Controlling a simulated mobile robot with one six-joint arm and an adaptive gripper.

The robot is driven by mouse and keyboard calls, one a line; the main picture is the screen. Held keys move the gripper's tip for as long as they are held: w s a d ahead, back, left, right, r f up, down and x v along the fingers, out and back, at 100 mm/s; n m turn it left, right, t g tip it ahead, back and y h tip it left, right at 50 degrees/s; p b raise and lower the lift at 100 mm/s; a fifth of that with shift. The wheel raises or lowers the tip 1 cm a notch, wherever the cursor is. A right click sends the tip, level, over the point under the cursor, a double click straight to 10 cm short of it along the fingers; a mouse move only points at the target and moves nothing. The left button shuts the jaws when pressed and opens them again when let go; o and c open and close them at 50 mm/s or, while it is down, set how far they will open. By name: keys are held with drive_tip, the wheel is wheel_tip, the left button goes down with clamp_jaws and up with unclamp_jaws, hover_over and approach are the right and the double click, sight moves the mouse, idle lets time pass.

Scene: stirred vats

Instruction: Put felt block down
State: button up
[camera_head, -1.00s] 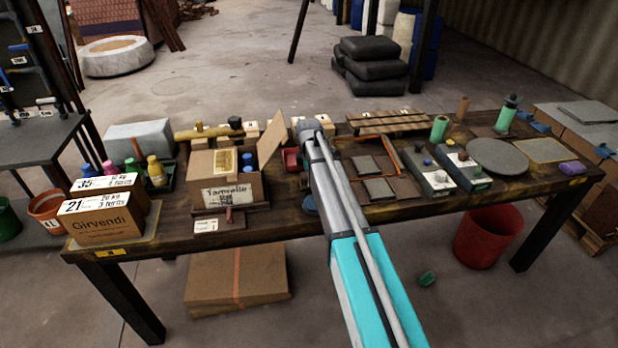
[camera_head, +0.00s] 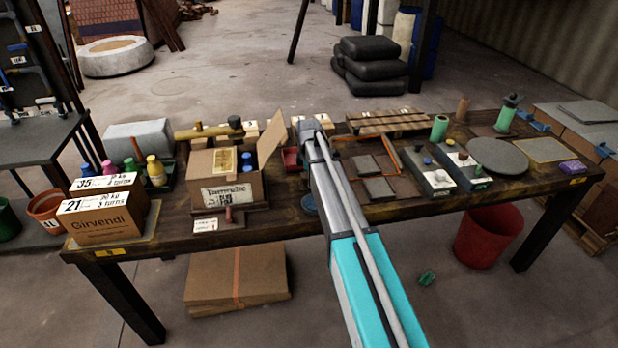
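My arm reaches up from the bottom edge over the table, and its far end is above the middle of the table. My gripper cannot be made out; the arm's end and links cover that spot. No block can be seen in its grip, and I cannot tell for sure which thing is the felt block. A small purple block (camera_head: 572,167) lies at the table's right end. A small green block (camera_head: 427,278) lies on the floor in front of the table.
The dark table (camera_head: 395,208) is crowded. An open carton (camera_head: 226,190) and a brown box (camera_head: 104,217) stand on its left. Grey switch boxes (camera_head: 435,180), a round grey disc (camera_head: 497,155) and a slatted wooden rack (camera_head: 388,121) are on its right. A red bin (camera_head: 488,237) stands below.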

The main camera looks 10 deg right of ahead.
wheel_tip(320, 180, up, 13)
drive_tip(key=p, duration=1.2)
drive_tip(key=shift+f, duration=0.2)
idle(0.5)
drive_tip(key=s+m, duration=1.8)
drive_tip(key=s, duration=1.1)
drive_tip(key=shift+r+p, duration=0.7)
drive_tip(key=shift+p, duration=0.2)
